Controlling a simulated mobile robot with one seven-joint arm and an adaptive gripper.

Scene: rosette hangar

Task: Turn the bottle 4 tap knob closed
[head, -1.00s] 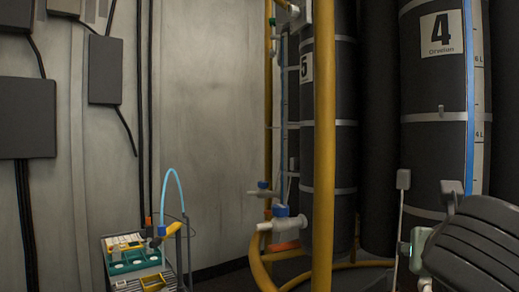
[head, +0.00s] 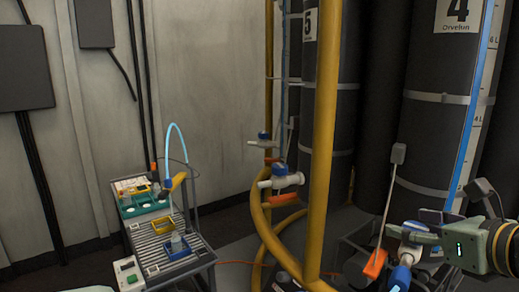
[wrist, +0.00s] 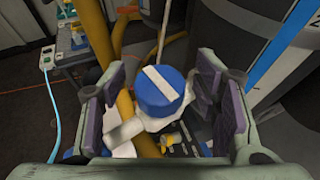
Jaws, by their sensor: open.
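Bottle 4 (head: 428,140) is a tall dark cylinder at the right of the head view, with a white label reading 4. Its tap knob (wrist: 160,92) is a blue round cap with a white bar across it, seen face-on in the wrist view. The bar slants from upper left to lower right. White tap parts (wrist: 125,133) show around and below it. My gripper (wrist: 163,108) is open, with a purple-padded finger on each side of the knob and gaps between. In the head view my gripper (head: 428,232) is at the lower right, partly hiding the tap.
An orange-ended rod (head: 376,263) leans close to the tap. A yellow pipe (head: 324,140) stands left of it. Bottle 5's tap (head: 282,178) is further left. A cart (head: 165,250) with trays and a blue tube stands at lower left.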

